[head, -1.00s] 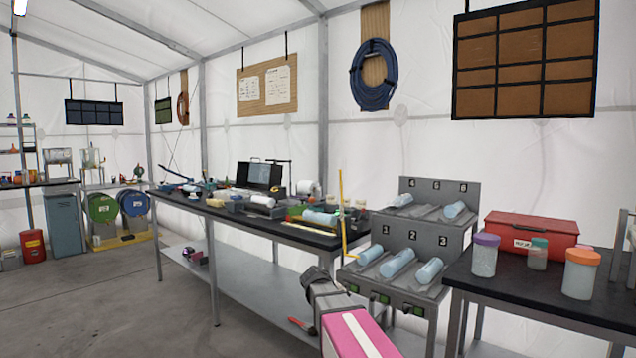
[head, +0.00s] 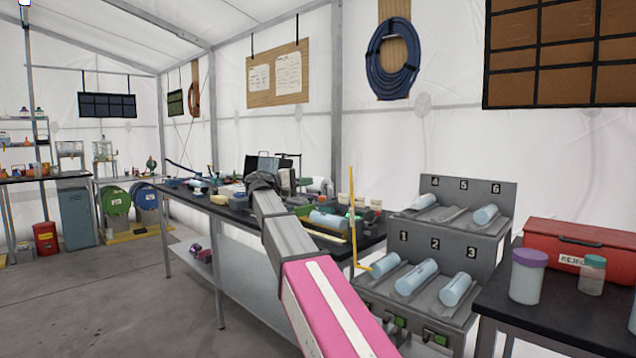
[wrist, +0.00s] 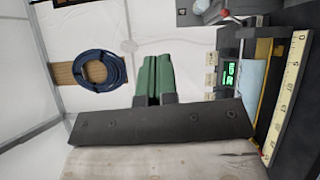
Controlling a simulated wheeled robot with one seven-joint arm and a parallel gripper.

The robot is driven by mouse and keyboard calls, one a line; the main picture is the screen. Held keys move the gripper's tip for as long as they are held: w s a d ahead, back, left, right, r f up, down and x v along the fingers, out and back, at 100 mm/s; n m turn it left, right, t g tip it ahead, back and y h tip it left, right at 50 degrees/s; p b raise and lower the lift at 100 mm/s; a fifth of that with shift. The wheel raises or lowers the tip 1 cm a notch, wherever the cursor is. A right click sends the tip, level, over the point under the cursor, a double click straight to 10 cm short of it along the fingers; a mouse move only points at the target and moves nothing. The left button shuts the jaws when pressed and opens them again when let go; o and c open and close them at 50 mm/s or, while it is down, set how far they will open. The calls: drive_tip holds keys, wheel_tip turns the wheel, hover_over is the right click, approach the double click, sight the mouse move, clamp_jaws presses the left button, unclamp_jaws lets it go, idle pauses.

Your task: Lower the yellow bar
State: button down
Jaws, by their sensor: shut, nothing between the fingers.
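The yellow bar (head: 352,225) stands upright at the left side of the grey numbered rack (head: 462,205) in the head view. A short yellow foot reaches from its lower end toward the rack. My gripper shows in the wrist view with its two green fingers (wrist: 153,80) together and nothing between them. In the head view my arm reaches up and away over the bench, left of the bar and apart from it. The fingertips cannot be made out there. I cannot tell whether the bar shows in the wrist view.
The rack holds several pale blue cylinders (head: 417,277). The black bench (head: 228,208) behind my arm is cluttered with tools and a yellow measuring strip. A side table at right bears jars (head: 528,277) and a red box (head: 580,240). The floor at left is clear.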

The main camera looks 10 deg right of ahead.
drive_tip(key=s+d, duration=0.3)
drive_tip(key=d, duration=0.8)
drive_tip(key=shift+d+r, duration=0.3)
drive_tip(key=shift+d, duration=0.05)
drive_tip(key=shift+d, duration=0.1)
